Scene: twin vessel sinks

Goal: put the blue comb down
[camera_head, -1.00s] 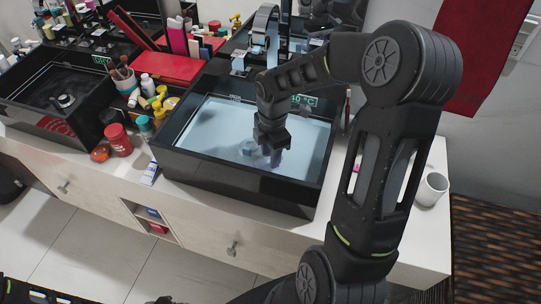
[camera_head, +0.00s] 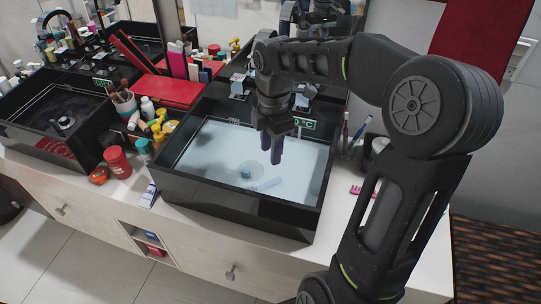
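My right gripper (camera_head: 272,152) hangs over the sink, fingers pointing down, above and apart from the bar. My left gripper is not in view.
Black walls surround the sink. A red jar (camera_head: 117,162), bottles and a brush cup (camera_head: 123,102) crowd its left side. A pink item (camera_head: 362,190) lies on the counter at right. A faucet (camera_head: 287,18) stands behind. A second sink (camera_head: 57,115) is at far left.

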